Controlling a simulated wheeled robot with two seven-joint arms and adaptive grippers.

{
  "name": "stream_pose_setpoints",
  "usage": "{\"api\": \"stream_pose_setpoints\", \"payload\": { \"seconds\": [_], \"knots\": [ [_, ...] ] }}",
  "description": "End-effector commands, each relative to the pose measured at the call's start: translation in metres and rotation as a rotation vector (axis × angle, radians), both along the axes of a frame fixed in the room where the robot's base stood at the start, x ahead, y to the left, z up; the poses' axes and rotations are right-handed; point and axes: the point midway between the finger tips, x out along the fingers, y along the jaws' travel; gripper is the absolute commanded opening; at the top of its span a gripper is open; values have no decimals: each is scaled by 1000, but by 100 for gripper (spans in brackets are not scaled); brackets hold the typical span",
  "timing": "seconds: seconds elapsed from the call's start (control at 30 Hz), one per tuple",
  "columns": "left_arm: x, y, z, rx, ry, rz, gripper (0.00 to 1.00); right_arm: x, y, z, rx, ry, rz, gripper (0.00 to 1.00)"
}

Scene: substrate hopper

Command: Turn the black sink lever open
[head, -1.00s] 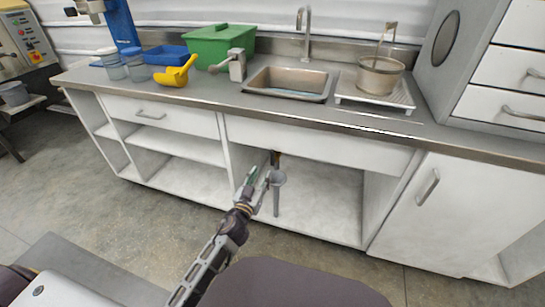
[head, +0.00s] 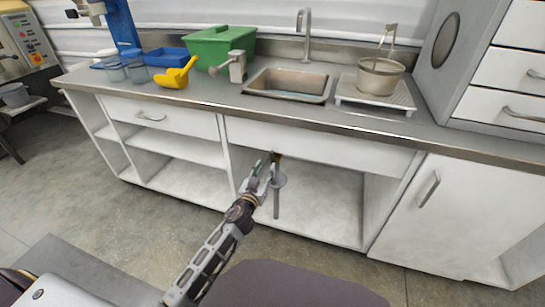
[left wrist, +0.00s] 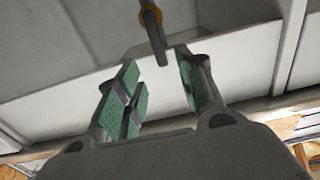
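The sink (head: 290,84) is set in the grey counter, with a drain pipe (head: 277,200) below it in the open cabinet bay. My left gripper (head: 261,174) is in front of that bay, just left of the pipe. In the left wrist view, the gripper (left wrist: 160,88) is open, with green pads apart and nothing held. A dark bar, apparently the black lever (left wrist: 156,42), hangs from a brass-coloured ring (left wrist: 150,15) and its end is near the gap between the fingertips. Whether it touches a finger cannot be told. My right gripper is not in view.
The counter's front edge and white panel (head: 310,145) overhang the bay. A cabinet door (head: 440,205) is to the right and open shelves (head: 180,145) to the left. A green bin (head: 218,46), yellow scoop (head: 175,75) and metal pot (head: 380,77) stand on the counter.

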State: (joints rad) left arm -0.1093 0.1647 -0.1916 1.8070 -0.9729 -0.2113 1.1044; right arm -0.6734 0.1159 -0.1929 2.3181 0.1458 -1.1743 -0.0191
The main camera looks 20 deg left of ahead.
Motion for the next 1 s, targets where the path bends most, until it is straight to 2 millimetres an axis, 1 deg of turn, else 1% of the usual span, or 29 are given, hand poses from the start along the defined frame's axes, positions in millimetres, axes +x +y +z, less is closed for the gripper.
{"api": "stream_pose_setpoints", "payload": {
  "seconds": [0.6,1.0],
  "knots": [
    [45,-2,0,1,0,0,38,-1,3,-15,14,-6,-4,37],
    [74,-3,-1,1,0,0,38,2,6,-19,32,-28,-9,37]
  ]
}}
